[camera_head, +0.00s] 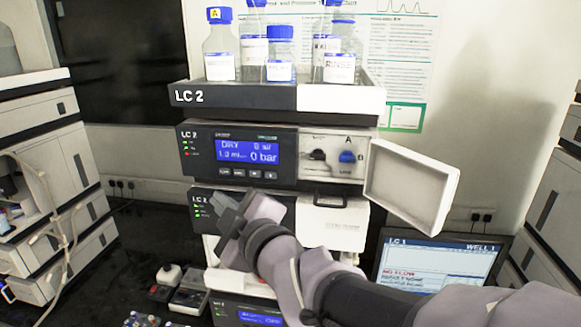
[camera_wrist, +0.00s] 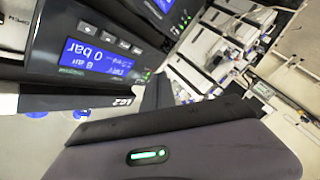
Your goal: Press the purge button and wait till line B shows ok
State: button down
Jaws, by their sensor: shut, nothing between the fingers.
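The LC 2 pump module (camera_head: 205,165) stands mid-stack. Its blue display (camera_head: 247,151) reads "DRY", about 1.3 ml and 0 bar; I see no line B ok. The display also shows upside down in the wrist view (camera_wrist: 95,57). Below it is a row of small buttons (camera_head: 239,172), also in the wrist view (camera_wrist: 108,38); their labels are too small to tell which is purge. A blue knob (camera_head: 347,157) and a black knob (camera_head: 318,155) sit right of the display. My gripper (camera_head: 228,213) is shut and empty, in front of the module below, lower than the buttons.
A white door (camera_head: 412,187) stands open at the module's right. Blue-capped bottles (camera_head: 221,50) stand on the top tray (camera_head: 230,96). The LC 1 monitor (camera_head: 437,262) at lower right has red text that seems to read "NO FLOW". Other stacks stand at both sides.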

aim_at(230, 173)
jog(key=w+p, duration=0.2)
jog(key=w, duration=0.5)
jog(key=shift+d, duration=0.3)
jog(key=shift+w, duration=0.2)
dwell(1.5)
jog(key=shift+w, duration=0.3)
jog(key=shift+w+b, duration=0.3)
jog(key=shift+w, duration=0.1)
dwell(0.5)
jog(key=shift+s, duration=0.1)
jog(key=shift+s+f+b, duration=0.15)
jog(key=shift+s+b, duration=0.25)
jog(key=shift+b, duration=0.15)
jog(key=shift+s, duration=0.35)
